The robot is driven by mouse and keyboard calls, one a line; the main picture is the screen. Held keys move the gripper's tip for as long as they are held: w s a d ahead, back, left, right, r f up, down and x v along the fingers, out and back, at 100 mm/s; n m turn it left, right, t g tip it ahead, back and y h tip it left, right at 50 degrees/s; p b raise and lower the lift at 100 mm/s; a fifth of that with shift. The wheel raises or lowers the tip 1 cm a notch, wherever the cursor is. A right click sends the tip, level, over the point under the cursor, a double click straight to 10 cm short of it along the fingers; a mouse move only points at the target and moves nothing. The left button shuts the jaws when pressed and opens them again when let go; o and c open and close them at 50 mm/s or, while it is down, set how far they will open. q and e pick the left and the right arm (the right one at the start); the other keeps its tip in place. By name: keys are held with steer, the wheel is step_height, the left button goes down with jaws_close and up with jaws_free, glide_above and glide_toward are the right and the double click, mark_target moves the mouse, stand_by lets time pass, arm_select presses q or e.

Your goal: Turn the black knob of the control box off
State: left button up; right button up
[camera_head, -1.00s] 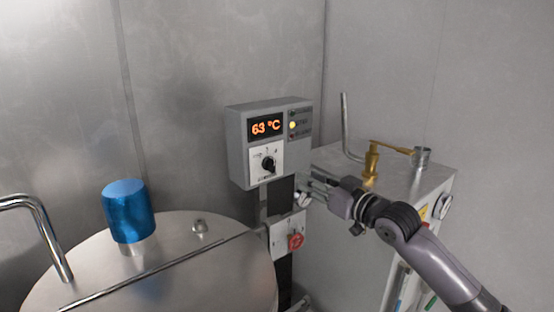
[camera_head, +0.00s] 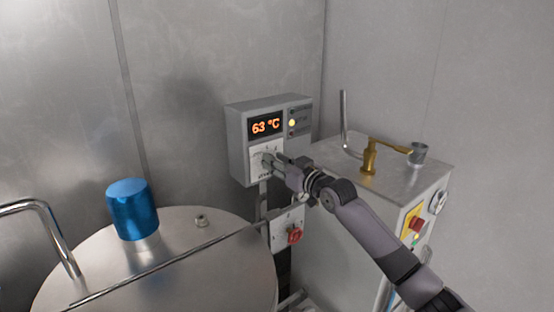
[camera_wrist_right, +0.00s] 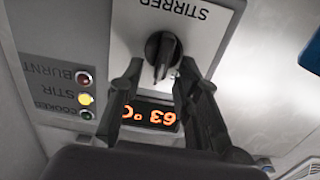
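The grey control box (camera_head: 240,140) hangs on the metal wall, with an orange 63 °C display and a white knob panel. In the wrist view the black knob (camera_wrist_right: 162,50) sits on the panel marked STIRRER, seen upside down. My right gripper (camera_head: 271,162) is at the panel and mostly hides the knob in the head view. In the wrist view the right gripper (camera_wrist_right: 162,66) is open, with one fingertip on each side of the knob's pointer end. I cannot tell whether the fingers touch it. My left gripper is not in view.
A lidded metal vessel (camera_head: 190,262) with a blue cap (camera_head: 130,210) stands at the lower left. A red switch (camera_head: 295,235) sits below the box. A metal cabinet (camera_head: 335,220) with a brass fitting (camera_head: 369,158) stands at right. The yellow STIR light (camera_wrist_right: 86,99) is lit.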

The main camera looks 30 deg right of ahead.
steer(key=shift+c, duration=0.5)
jaws_close()
